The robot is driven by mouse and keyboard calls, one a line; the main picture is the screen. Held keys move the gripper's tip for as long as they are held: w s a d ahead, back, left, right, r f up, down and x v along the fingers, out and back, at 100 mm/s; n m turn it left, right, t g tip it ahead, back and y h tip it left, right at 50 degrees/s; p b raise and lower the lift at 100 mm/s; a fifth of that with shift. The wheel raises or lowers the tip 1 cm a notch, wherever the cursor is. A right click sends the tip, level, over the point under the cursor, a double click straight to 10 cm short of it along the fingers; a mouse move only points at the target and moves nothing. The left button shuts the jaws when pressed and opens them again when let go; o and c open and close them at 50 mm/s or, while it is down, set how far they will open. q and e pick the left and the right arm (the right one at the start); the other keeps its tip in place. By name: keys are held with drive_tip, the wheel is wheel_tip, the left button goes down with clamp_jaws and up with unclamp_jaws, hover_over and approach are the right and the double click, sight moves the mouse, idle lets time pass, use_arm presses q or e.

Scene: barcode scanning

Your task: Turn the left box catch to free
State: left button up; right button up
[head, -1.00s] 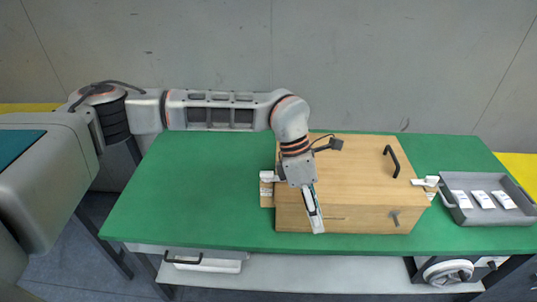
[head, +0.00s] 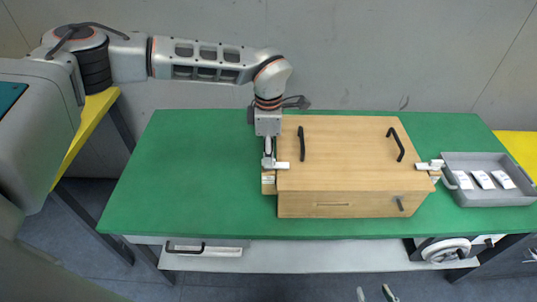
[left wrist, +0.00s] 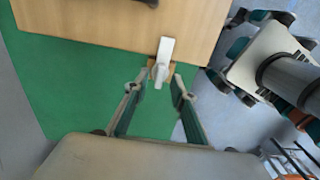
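The wooden box (head: 345,155) stands on the green table with its lid down. The left box catch (head: 282,165) is a white lever at the box's left edge, its bar lying across onto the lid. It also shows in the left wrist view (left wrist: 166,48), with its knob end toward my gripper. My left gripper (head: 268,163) points down at this catch. In the left wrist view its fingers (left wrist: 157,92) are apart, one on either side of the knob end; contact is not clear. My right gripper (head: 375,293) shows only two separated fingertips at the bottom edge.
The right catch (head: 430,165) lies at the box's right edge. Two black handles (head: 301,143) (head: 396,143) stand on the lid. A grey tray (head: 490,203) with several white packets is at the right. The table's left part (head: 190,180) is clear.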

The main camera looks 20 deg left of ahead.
use_arm(q)
drive_tip(key=shift+f, duration=0.5)
drive_tip(key=shift+c, duration=0.4)
clamp_jaws()
